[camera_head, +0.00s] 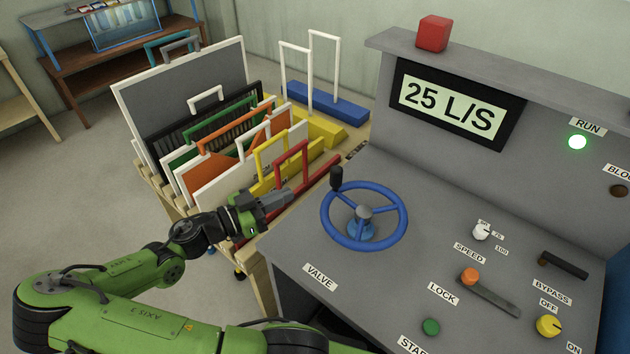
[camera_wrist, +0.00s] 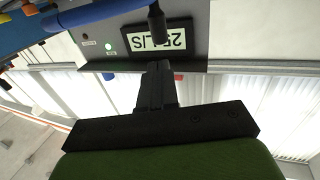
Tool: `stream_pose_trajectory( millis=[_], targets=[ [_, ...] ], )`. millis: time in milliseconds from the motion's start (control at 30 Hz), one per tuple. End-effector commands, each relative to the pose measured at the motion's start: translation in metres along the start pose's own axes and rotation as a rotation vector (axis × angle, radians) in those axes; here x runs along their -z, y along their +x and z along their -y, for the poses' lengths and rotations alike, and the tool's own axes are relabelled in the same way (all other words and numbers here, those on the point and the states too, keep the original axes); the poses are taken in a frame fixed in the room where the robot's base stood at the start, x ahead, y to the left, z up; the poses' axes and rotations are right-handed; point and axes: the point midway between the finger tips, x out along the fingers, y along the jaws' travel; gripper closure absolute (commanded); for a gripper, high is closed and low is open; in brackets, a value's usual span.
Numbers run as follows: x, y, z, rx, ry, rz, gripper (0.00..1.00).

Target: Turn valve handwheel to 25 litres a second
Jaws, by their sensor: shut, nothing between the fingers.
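The blue valve handwheel (camera_head: 364,216) stands on the grey console top (camera_head: 300,255), behind the VALVE label (camera_head: 319,277). Its black knob (camera_head: 336,178) sits at the far left of the rim. The display (camera_head: 452,105) reads 25 L/S; it also shows upside down in the wrist view (camera_wrist: 157,43). My gripper (camera_head: 286,198) is left of the wheel, apart from it in the head view. Its fingers are shut and empty. In the wrist view the black knob (camera_wrist: 157,22) appears just beyond my fingertips (camera_wrist: 158,68); whether they touch is unclear there.
A wooden rack of framed panels (camera_head: 185,95) stands behind and left of my gripper. The console also carries an orange lock lever (camera_head: 470,276), a white speed knob (camera_head: 481,231), a black bypass handle (camera_head: 563,264) and a yellow knob (camera_head: 549,325). The RUN lamp (camera_head: 577,142) glows green.

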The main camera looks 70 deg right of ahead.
Motion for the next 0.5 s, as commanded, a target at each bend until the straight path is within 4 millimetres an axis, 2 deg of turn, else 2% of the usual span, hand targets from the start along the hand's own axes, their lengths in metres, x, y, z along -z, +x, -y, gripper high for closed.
stream_pose_trajectory(
  millis=[33, 300, 500],
  targets=[
    [0.001, 0.012, -0.002, -0.007, 0.0, -0.002, 1.0],
    [0.001, 0.07, -0.001, -0.006, 0.0, -0.001, 1.0],
    [0.0, 0.097, -0.001, -0.002, 0.002, 0.001, 1.0]
  ],
)
